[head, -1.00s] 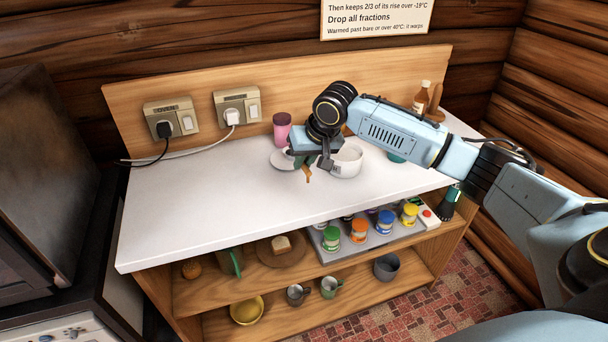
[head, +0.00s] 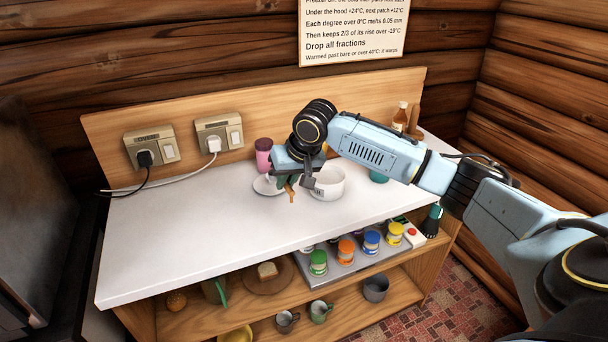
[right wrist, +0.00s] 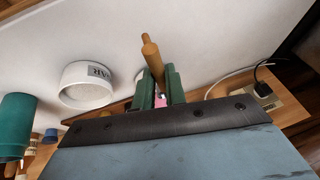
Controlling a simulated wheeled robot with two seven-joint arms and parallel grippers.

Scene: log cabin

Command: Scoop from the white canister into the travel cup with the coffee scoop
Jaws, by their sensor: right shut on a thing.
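The white canister (head: 326,184) stands open on the white counter; its lettered side also shows in the right wrist view (right wrist: 88,88). My right gripper (head: 288,182) is just left of the canister, above the counter. Its green fingers (right wrist: 160,90) are shut on a tan stick-like handle (right wrist: 151,52), apparently the coffee scoop's; the scoop's bowl is not clearly visible. A pink cup (head: 263,148) stands behind the gripper, and a teal cup (head: 379,175) stands right of the canister, partly behind my arm. I cannot tell which is the travel cup. My left gripper is out of view.
A white round dish or lid (head: 264,186) lies left of the canister, partly hidden by the gripper. A brown bottle (head: 400,115) stands at the back right. Sockets with cables (head: 150,149) are on the backboard. The counter's left half is clear. Shelves below hold colored jars (head: 346,250) and mugs.

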